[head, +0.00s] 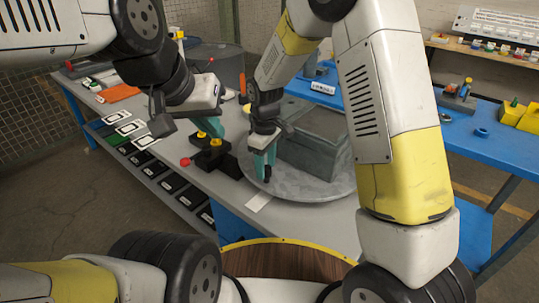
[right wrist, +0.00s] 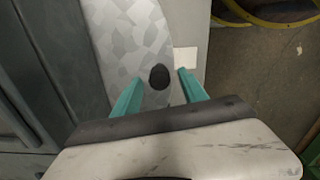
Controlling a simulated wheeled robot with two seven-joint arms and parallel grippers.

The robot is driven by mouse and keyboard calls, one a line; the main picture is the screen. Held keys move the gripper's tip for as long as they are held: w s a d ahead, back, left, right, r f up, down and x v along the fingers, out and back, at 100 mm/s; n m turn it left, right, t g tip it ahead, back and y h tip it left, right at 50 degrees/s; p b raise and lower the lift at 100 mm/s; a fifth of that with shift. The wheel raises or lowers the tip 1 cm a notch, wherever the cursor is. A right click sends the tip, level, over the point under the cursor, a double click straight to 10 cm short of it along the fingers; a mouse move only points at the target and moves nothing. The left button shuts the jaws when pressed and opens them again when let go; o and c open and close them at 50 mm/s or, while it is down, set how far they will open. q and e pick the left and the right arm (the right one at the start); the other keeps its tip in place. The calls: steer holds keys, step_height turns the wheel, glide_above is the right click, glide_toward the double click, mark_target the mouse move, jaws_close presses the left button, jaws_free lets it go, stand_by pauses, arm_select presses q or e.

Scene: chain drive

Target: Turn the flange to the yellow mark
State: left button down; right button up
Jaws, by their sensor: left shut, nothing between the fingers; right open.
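The flange is a round grey plate (head: 325,190) on the bench, with a grey box-shaped block (head: 318,145) on it. A black knob (right wrist: 159,77) stands near the plate's rim. My right gripper (right wrist: 158,92) is open, with its teal fingers on either side of the knob; I cannot tell whether they touch it. In the head view the right gripper (head: 263,164) points down at the plate's near-left rim. My left gripper (head: 211,128) is shut and empty, above a black fixture left of the plate. I cannot make out a yellow mark on the plate.
The black fixture (head: 212,158) has small yellow tops and a red knob (head: 185,162). A white card (head: 258,201) lies beside the plate's rim. A blue table (head: 465,130) with yellow bins (head: 510,113) stands at right. Dark trays sit below the bench's left edge.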

steer(key=shift+f, duration=0.85)
jaws_close()
stand_by(0.8)
